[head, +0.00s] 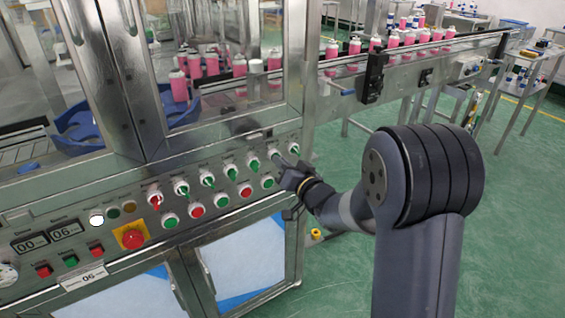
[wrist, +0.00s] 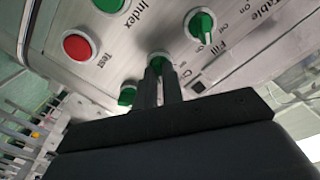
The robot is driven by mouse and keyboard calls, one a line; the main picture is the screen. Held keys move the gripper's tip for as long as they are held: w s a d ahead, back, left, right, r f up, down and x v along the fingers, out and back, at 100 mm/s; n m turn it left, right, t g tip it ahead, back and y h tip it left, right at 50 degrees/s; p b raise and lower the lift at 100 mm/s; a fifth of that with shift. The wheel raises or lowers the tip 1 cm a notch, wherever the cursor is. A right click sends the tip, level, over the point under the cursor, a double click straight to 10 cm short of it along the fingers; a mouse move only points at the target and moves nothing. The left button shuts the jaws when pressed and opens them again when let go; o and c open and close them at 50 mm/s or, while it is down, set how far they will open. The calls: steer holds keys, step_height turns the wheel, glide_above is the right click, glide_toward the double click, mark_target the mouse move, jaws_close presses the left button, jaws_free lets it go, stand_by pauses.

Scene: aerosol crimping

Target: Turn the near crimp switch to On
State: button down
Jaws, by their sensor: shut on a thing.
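The crimp switch (wrist: 158,60) is a green knob in a pale round collar; in the wrist view a label beside it shows only its first letters. My gripper (wrist: 161,75) is shut on this knob, with one dark finger on each side. The fingers hide most of the knob, so its turn position cannot be told. In the head view my gripper (head: 279,160) reaches the right end of the switch row on the machine's front panel. There my fingers and wrist cover part of the switch.
A green switch (wrist: 201,25) labelled Fill sits beside the gripped knob. Green and red buttons (head: 245,190) lie below the switch row. A red emergency button (head: 133,239) is further left. A conveyor with pink cans (head: 393,39) runs at the back right. The green floor is open at right.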

stand_by(0.3)
steer(key=c, duration=1.5)
jaws_free()
steer(key=shift+c, duration=0.2)
steer(key=v, duration=1)
steer(key=shift+s+d, duration=0.25)
steer(key=shift+s, duration=0.1)
steer(key=x, duration=1.1)
